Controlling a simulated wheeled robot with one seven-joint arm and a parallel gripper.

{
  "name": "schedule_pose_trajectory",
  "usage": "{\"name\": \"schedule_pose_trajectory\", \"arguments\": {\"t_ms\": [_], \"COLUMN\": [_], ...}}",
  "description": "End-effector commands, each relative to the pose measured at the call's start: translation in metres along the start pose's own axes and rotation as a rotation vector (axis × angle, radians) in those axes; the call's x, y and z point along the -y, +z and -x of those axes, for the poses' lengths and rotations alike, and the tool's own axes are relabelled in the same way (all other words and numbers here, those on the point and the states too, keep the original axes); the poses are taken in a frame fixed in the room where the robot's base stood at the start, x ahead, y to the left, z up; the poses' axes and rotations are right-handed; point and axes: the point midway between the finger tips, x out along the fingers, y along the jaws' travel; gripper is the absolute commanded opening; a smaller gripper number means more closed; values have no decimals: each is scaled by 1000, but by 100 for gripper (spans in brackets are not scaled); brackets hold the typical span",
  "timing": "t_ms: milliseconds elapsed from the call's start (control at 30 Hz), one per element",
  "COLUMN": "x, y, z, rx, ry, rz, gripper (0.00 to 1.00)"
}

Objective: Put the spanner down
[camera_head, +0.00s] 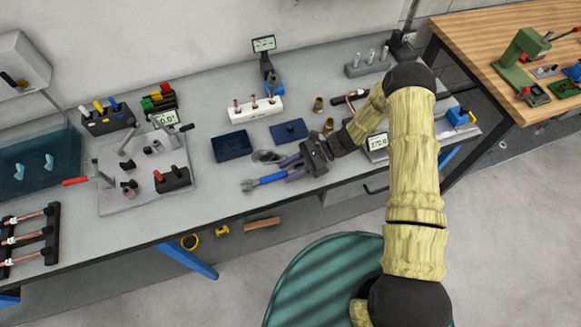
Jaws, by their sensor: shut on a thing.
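The spanner (267,180) has a blue handle and a grey open head that points left. It is at the front edge of the grey workbench (215,192). My gripper (291,168) is shut on the handle's right end, reaching in from the right with its purplish fingers. I cannot tell whether the spanner touches the bench top or hangs slightly above it.
A dark blue open box (231,146) and a flat blue tray (289,131) sit behind my gripper. A white block with copper pieces (255,110) stands farther back. A grey fixture plate (130,205) is to the left. Bare bench shows between plate and spanner.

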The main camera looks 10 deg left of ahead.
Motion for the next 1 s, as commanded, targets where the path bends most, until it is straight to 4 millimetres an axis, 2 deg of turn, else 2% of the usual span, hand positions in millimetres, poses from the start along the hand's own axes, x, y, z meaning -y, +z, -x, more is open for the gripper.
{"name": "schedule_pose_trajectory", "arguments": {"t_ms": [200,233,333,733,867,1000], "x": [0,0,0,0,1,1], "y": [-2,-1,-1,-1,-3,-4], "z": [-1,0,0,4,19,44], "rx": [1,0,0,0,-1,-3], "ry": [-1,-1,-1,-2,-4,-6], "rz": [0,0,0,0,1,1], "gripper": [9,40,58,58,58,58]}}
